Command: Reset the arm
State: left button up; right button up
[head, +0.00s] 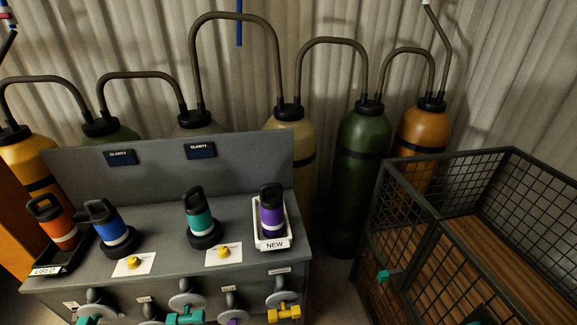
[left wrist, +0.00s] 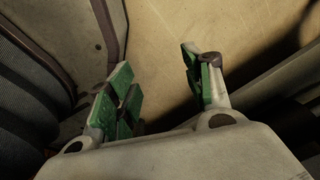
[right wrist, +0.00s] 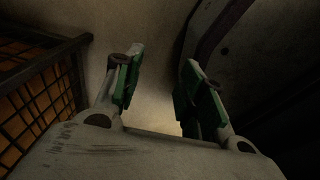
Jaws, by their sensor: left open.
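My left gripper (left wrist: 165,90) shows in the left wrist view with its green-padded fingers spread apart and nothing between them. It hangs over a bare tan floor. My right gripper (right wrist: 160,88) shows in the right wrist view with its green-padded fingers apart and nothing between them, beside a mesh cage. Neither gripper shows in the head view. On the grey bench (head: 155,215) stand an orange bottle (head: 58,228) in a black tray marked USED, a blue bottle (head: 110,227), a teal bottle (head: 197,215), and a purple bottle (head: 271,214) in a white tray marked NEW.
A dark mesh cage (head: 432,210) with a wooden floor stands right of the bench. Several gas cylinders with curved pipes, such as a green one (head: 358,150), line the corrugated wall behind. Valve handles (head: 186,316) project from the bench front.

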pick_arm(q)
jog(key=s+a+f+b, duration=0.2)
jog(key=s+a+f, duration=0.1)
jog(key=s+f, duration=0.3)
jog(key=s, duration=0.2)
jog(key=shift+s+a+f, duration=0.15)
jog(key=shift+s+f, duration=0.2)
pick_arm(e)
jog(key=shift+w+d+f, duration=0.15)
jog(key=shift+d+f, duration=0.15)
jog(key=shift+f, duration=0.25)
jog(key=shift+w+d+f, duration=0.1)
jog(key=shift+d+f, duration=0.15)
jog(key=shift+f, duration=0.3)
